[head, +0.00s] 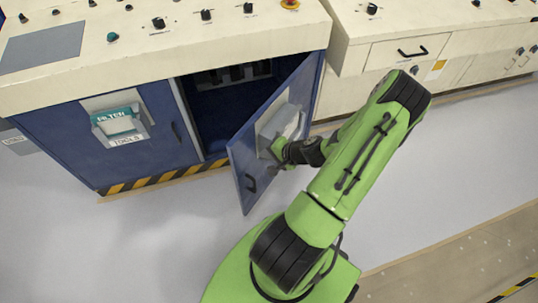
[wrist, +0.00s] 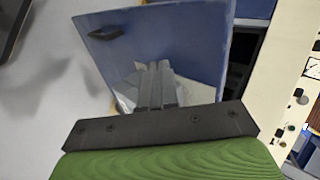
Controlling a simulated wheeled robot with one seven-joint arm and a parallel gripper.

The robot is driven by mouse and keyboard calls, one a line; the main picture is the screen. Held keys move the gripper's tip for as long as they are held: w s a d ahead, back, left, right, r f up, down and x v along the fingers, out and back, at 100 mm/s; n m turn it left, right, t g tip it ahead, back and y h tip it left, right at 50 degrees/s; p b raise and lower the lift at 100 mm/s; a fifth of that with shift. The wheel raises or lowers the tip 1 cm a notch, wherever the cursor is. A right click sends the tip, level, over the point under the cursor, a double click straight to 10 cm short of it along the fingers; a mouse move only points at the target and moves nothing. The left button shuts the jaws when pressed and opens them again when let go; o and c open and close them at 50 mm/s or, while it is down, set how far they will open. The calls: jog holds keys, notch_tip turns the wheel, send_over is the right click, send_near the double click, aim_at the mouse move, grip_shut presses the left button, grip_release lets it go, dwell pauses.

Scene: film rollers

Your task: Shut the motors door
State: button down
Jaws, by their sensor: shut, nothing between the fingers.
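The motors door is the blue cabinet door (head: 262,145) that stands well open, swung out from the right side of the dark cabinet opening (head: 228,105). It has a black handle (head: 250,183) near its free edge and a pale holder (head: 280,125) on its outer face. My gripper (head: 276,150) is at this outer face, by the holder. In the wrist view my gripper's fingers (wrist: 155,80) are together and empty, pointing at the door (wrist: 165,45) in front of the pale holder (wrist: 192,90). I cannot tell whether they touch it.
The cream control top (head: 170,55) overhangs the cabinet. A cream drawer unit (head: 405,52) stands to the right. Grey floor (head: 120,235) in front of the cabinet is clear.

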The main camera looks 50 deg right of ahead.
aim_at(243, 150)
jog(key=w+f, duration=0.1)
jog(key=w, duration=0.1)
jog(key=w+f, duration=0.1)
jog(key=w, duration=0.1)
jog(key=w+f+b, duration=0.1)
jog(key=shift+w+a, duration=0.25)
jog(key=shift+w, duration=0.15)
jog(key=shift+w+r, duration=0.1)
jog(key=shift+w, duration=0.5)
jog(key=shift+w+a, duration=0.1)
